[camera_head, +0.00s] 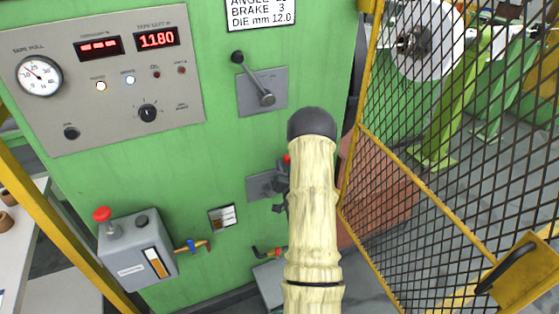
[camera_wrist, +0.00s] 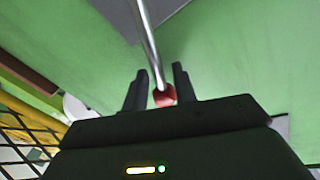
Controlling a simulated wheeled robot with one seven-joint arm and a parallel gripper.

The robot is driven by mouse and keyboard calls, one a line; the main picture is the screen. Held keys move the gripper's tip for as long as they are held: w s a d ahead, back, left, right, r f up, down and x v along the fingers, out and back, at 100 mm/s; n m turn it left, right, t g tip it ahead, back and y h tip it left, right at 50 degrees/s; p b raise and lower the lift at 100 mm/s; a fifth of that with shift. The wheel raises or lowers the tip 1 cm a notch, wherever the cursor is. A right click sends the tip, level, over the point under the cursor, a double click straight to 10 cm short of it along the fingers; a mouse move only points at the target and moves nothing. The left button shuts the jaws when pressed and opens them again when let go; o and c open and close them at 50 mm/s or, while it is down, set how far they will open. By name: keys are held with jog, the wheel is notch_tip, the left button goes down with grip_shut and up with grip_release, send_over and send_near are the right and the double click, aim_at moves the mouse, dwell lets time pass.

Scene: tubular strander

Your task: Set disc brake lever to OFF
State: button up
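A lever with a red knob (camera_head: 287,159) stands on a grey plate (camera_head: 262,186) low on the green cabinet, mostly hidden behind my arm and gripper. My gripper (camera_head: 280,188) is dark and at this lever. In the wrist view the red knob (camera_wrist: 164,96) lies between the two fingers of my gripper (camera_wrist: 160,80), with small gaps visible beside it. The metal rod (camera_wrist: 147,40) runs from the knob up toward a grey plate. The fingers are apart. I cannot read any label or OFF mark at this lever.
Another lever with a black knob (camera_head: 238,57) is on a plate above. A gauge and display panel (camera_head: 110,85) is at upper left. A red-button box (camera_head: 137,250) and a red-handled valve (camera_head: 275,252) are lower. A yellow mesh guard (camera_head: 430,190) stands close on the right.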

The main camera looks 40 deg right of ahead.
jog(key=shift+w+d, duration=0.3)
jog(key=shift+w, duration=0.2)
jog(key=shift+c, duration=0.2)
grip_shut()
